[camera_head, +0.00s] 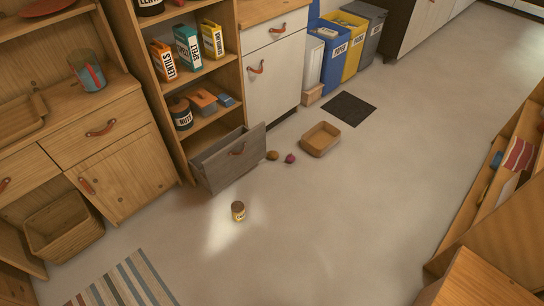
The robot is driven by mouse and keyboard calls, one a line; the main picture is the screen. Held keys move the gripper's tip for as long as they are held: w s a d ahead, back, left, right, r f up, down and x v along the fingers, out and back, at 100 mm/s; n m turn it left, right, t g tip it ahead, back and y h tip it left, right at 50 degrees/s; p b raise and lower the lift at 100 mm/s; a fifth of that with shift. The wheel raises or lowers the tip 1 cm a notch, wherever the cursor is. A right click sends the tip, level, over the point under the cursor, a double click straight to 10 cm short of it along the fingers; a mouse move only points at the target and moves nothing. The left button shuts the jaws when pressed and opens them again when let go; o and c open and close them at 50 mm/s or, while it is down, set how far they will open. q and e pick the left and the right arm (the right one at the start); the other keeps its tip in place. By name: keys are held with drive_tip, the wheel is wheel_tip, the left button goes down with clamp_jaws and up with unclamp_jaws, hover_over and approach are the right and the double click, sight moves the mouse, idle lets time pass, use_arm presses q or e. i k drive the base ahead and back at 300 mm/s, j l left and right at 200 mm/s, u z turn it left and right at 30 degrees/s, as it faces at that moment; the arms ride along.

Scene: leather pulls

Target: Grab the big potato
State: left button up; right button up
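A small round brown item (272,155), which may be the potato, lies on the floor just right of the pulled-out grey drawer. It is too small in the picture to be sure what it is. A round purple item (290,158) lies right beside it. No other potato-like thing is clear, so I cannot compare sizes. Neither of my grippers shows in the head view.
The open grey drawer (236,163) juts out with a leather pull. A shallow brown tray (321,139) and a dark mat (349,108) lie behind. A small jar (238,211) stands on the floor in front. A wooden shelf (500,190) is at right.

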sight(273, 155)
drive_tip(key=i+l+u, duration=0.1)
drive_tip(key=u, duration=0.3)
drive_tip(key=i+l+u, duration=0.15)
drive_tip(key=u, duration=0.25)
drive_tip(key=i+l+u, duration=0.15)
drive_tip(key=l, duration=0.25)
drive_tip(key=i+l+u, duration=0.1)
drive_tip(key=l, duration=0.35)
drive_tip(key=i+l+u, duration=0.15)
drive_tip(key=l, duration=0.3)
drive_tip(key=i+l+u, duration=0.15)
drive_tip(key=l, duration=0.3)
drive_tip(key=i+l+u, duration=0.1)
drive_tip(key=l, duration=0.4)
drive_tip(key=i, duration=0.1)
